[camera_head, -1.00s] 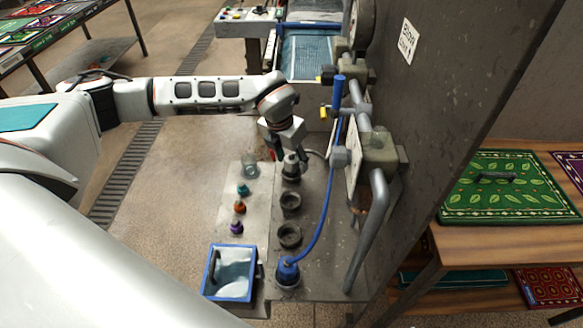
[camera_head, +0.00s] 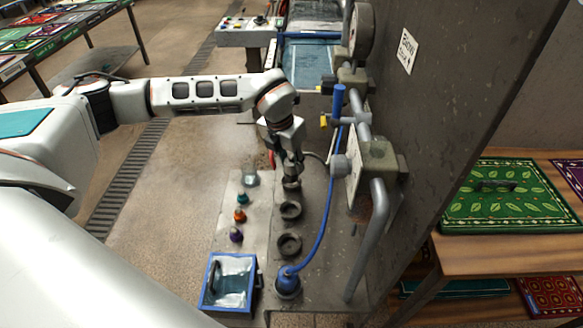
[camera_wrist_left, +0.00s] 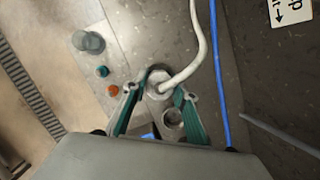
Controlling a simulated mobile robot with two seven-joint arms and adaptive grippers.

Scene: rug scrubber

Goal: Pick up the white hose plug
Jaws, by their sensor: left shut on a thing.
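The white hose plug (camera_wrist_left: 159,84) shows in the left wrist view at the end of a white hose (camera_wrist_left: 199,45). My left gripper (camera_wrist_left: 158,95) has its two teal fingers on either side of the plug and is shut on it. In the head view my left gripper (camera_head: 290,168) points down over the far end of the row of round sockets and hides most of the plug. I cannot tell whether the plug is clear of its seat. My right gripper is not in view.
Two empty sockets (camera_head: 290,211) and a blue hose plug (camera_head: 287,284) stand in line nearer me. Small coloured caps (camera_head: 240,215) and a clear jar (camera_head: 250,178) sit left. A blue tray (camera_head: 206,290) is in front. Pipes (camera_head: 378,235) and a wall stand right.

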